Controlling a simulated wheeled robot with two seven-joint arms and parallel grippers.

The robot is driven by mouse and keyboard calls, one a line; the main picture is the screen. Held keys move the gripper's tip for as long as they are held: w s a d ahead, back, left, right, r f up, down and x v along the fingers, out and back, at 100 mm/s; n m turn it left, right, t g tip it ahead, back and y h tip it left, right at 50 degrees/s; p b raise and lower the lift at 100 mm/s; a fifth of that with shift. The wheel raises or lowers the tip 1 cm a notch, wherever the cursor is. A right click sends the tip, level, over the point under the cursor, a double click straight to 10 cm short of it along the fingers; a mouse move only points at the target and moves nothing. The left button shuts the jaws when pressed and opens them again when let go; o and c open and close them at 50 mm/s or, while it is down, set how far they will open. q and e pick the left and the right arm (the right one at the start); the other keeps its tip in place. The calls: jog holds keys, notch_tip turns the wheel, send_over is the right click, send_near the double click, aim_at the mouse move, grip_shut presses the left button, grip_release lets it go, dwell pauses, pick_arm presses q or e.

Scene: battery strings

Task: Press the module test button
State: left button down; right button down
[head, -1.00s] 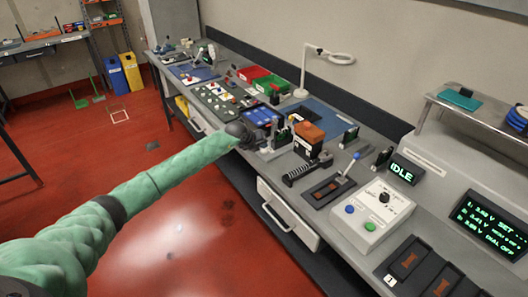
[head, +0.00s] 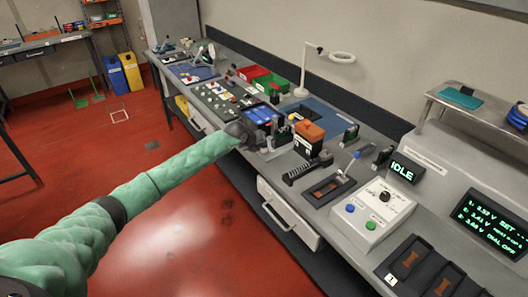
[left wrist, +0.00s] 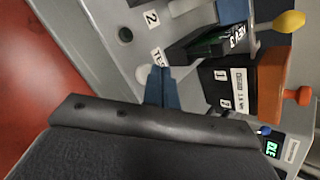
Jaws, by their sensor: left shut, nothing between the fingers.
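My left gripper (left wrist: 160,88) shows in the left wrist view as blue fingers, closed together and empty. The fingertips are at a white label starting "TE" (left wrist: 158,57) on a grey panel, beside a pale round button (left wrist: 141,73). I cannot tell whether they touch it. A dark round button (left wrist: 125,35) sits farther along the same panel, near a label "2" (left wrist: 151,19). In the head view the left gripper (head: 266,146) is at the bench's front edge, small and partly hidden by my wrist. My right gripper is not in view.
Close to the gripper stands an orange-topped black module (head: 308,138); it also shows in the left wrist view (left wrist: 283,80). A grey box with blue and green buttons (head: 372,215) and an "IDLE" display (head: 402,169) stand to the right. The red floor in front is open.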

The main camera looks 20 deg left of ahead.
aim_at(262, 151)
pick_arm(q)
jog(key=shift+f, duration=0.1)
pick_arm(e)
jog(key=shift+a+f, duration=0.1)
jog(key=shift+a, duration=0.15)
pick_arm(q)
jog(key=shift+f+b, duration=0.4)
jog(key=shift+f, duration=0.1)
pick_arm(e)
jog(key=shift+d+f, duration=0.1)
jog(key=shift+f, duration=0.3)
pick_arm(q)
jog(key=shift+r, duration=0.15)
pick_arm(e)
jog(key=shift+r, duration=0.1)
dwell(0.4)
pick_arm(q)
jog(key=shift+r+p, duration=0.35)
jog(key=shift+r, duration=0.45)
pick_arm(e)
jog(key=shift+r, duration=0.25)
pick_arm(q)
jog(key=shift+r, duration=0.1)
